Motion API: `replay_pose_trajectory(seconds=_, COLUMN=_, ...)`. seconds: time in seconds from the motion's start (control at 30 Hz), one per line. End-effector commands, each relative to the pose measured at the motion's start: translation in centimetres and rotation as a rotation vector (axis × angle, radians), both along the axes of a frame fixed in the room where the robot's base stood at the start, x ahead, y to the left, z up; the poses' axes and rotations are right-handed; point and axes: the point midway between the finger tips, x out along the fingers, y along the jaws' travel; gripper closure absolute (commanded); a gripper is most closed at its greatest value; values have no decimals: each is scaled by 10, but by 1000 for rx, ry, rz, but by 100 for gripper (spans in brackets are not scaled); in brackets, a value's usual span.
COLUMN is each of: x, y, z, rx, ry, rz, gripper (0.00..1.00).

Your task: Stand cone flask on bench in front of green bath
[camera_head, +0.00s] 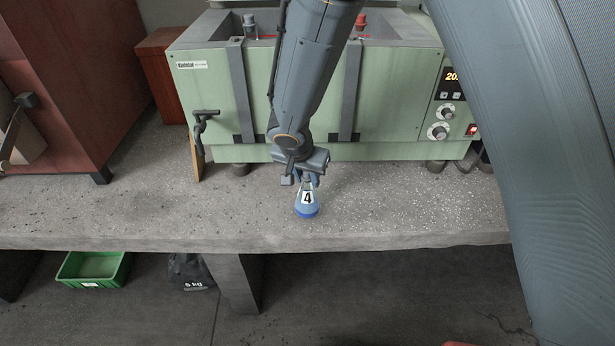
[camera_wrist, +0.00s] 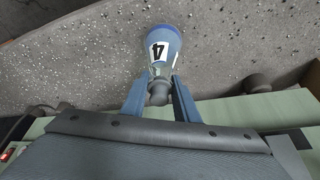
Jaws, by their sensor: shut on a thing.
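The cone flask (camera_head: 307,205) has a blue lower part and a white label with a black 4. It is upright on or just above the bench (camera_head: 420,205), in front of the green bath (camera_head: 220,105); I cannot tell whether its base touches. In the wrist view the flask (camera_wrist: 164,42) points away from me, with its neck between the fingers. My gripper (camera_head: 307,177) is shut on the flask's neck, and its two blue fingers (camera_wrist: 158,92) show on either side of it. My arm hides part of the bath's front.
A red-brown cabinet (camera_head: 70,80) stands at the left. A wooden piece (camera_head: 196,160) leans by the bath's left corner. The bench's front edge runs close in front of the flask. Below are a green crate (camera_head: 122,272) and a dark bag (camera_head: 190,270). The bench right of the flask is clear.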

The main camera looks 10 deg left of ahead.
Motion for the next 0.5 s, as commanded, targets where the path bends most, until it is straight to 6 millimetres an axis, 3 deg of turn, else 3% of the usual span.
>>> replay_pose_trajectory(seconds=0.2, x=1, y=0, z=-2, rx=1, ry=-1, rz=0, gripper=100)
replay_pose_trajectory(seconds=0.23, x=0, y=0, z=-2, rx=0, ry=0, rz=0, gripper=69)
replay_pose_trajectory(seconds=0.3, x=0, y=0, z=-1, rx=0, ry=0, rz=0, gripper=57)
replay_pose_trajectory(seconds=0.33, x=0, y=0, z=-1, rx=0, ry=0, rz=0, gripper=54)
replay_pose_trajectory(seconds=0.5, x=0, y=0, z=-1, rx=0, ry=0, rz=0, gripper=54)
